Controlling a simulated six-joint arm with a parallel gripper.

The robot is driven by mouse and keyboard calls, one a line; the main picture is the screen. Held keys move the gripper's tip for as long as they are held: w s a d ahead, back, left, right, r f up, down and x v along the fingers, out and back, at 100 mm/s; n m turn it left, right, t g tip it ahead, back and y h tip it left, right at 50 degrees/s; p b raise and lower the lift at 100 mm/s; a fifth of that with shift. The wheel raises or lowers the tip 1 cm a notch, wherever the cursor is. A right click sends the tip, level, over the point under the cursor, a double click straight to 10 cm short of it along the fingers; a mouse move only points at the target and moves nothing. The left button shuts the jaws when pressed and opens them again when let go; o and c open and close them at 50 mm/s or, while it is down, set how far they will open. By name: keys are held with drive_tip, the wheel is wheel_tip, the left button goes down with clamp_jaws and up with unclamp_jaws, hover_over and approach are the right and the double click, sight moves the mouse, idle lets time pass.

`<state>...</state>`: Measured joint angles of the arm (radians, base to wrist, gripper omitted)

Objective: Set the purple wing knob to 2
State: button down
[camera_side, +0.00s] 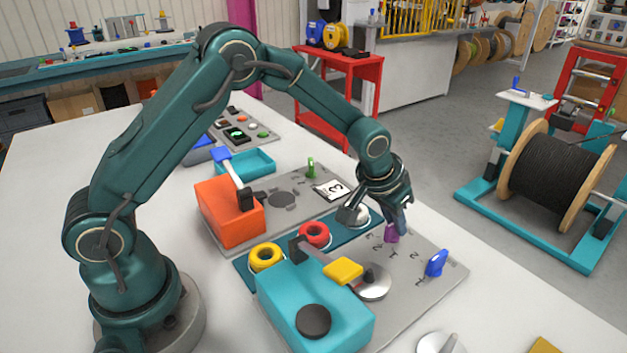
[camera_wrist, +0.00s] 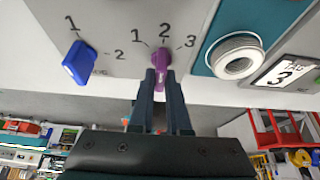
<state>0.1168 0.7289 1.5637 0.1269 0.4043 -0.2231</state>
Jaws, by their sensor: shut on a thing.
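The purple wing knob (camera_wrist: 163,62) stands on the grey panel, with the digits 1, 2 and 3 arced around its far end in the wrist view. Its narrow far end points up the picture, in line with the 2. In the side view the knob (camera_side: 391,235) shows just below my gripper (camera_side: 401,222). In the wrist view my gripper (camera_wrist: 160,82) is shut on the knob's near part, one finger on each side. The fingers hide some of the knob's lower end.
A blue wing knob (camera_side: 437,263) with its own 1 and 2 marks is close by on the same panel. A white ring (camera_wrist: 238,57) and a tag marked 3 (camera_wrist: 285,72) lie to the right in the wrist view. A teal box (camera_side: 315,300) with a yellow-handled lever (camera_side: 343,270) stands nearer.

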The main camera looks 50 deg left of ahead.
drive_tip(key=c, duration=0.9)
unclamp_jaws()
drive_tip(key=shift+r, duration=3.5)
